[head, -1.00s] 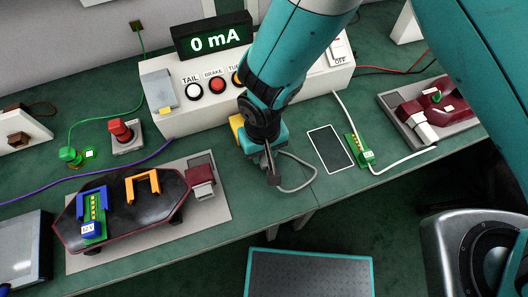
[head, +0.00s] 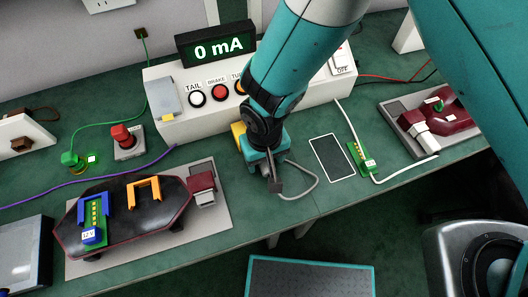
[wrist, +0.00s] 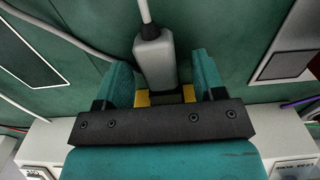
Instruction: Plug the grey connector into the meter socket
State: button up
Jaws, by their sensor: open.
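The grey connector (wrist: 155,58) is a blocky plug with a dark collar and a pale cable at its far end. In the wrist view it lies between the two spread teal fingers of my gripper (wrist: 160,65), with gaps visible at its sides. In the head view my gripper (head: 266,164) is low over the bench in front of the meter box, and the connector (head: 274,185) shows as a dark grey piece at its tip. The white meter box (head: 190,127) has a display (head: 215,43) reading 0 mA. I cannot make out its socket; my arm covers part of the box front.
A dark lamp (head: 150,225) with orange and blue clips lies on a grey mat at left. A red lamp (head: 455,120) is at far right. The grey cable (head: 314,173) loops beside my gripper.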

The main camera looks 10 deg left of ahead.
notch_tip(320, 180, up, 18)
jog(key=shift+f, duration=0.25)
dwell(1.8)
